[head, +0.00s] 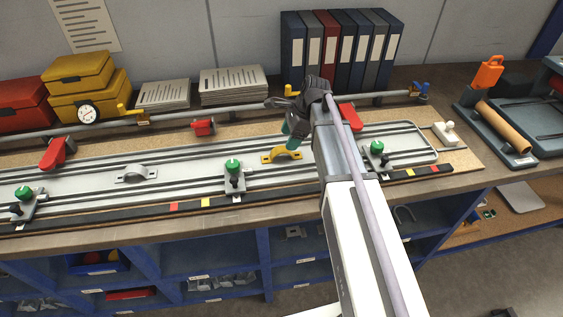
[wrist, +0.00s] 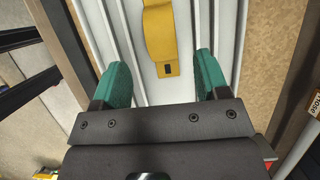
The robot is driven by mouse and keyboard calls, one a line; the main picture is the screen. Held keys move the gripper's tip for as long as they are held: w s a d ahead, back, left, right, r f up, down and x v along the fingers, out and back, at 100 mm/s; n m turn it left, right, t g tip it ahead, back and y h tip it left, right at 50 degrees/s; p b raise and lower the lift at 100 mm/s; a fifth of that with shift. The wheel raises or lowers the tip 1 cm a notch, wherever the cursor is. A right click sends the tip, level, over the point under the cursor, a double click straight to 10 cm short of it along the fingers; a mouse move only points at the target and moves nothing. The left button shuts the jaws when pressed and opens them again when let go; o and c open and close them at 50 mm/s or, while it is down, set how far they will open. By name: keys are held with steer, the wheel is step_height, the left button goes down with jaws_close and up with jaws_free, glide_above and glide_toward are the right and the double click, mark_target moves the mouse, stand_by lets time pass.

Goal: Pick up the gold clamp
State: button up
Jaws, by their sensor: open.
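The gold clamp (head: 281,154) is a small arched strap lying on the grey railed jig (head: 200,168) in the head view. In the wrist view the gold clamp (wrist: 162,40) runs from the top edge down to a flat end with a dark slot. My gripper (head: 291,130) is just above and beside the clamp's right part. In the wrist view my gripper (wrist: 166,80) is open, its two green fingers apart, with the clamp's near end between and ahead of them. Nothing is between the fingertips' pads in contact. The clamp's far end is cut off in the wrist view.
A silver clamp (head: 134,175) lies on the jig to the left. Green-knobbed stops (head: 233,172) stand along the rails. Red clamps (head: 204,127) and a pipe (head: 180,118) run behind. Binders (head: 340,48) and paper stacks (head: 232,84) stand at the back.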

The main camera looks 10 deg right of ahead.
mark_target(282, 149)
steer(key=shift+a+f, duration=0.25)
steer(key=shift+f, duration=0.3)
steer(key=b+x, duration=0.4)
steer(key=x, duration=0.1)
steer(key=shift+w+a+f+b, duration=0.1)
steer(key=shift+f+b, duration=0.05)
steer(key=shift+b, duration=0.25)
steer(key=shift+r, duration=0.25)
steer(key=c, duration=1.1)
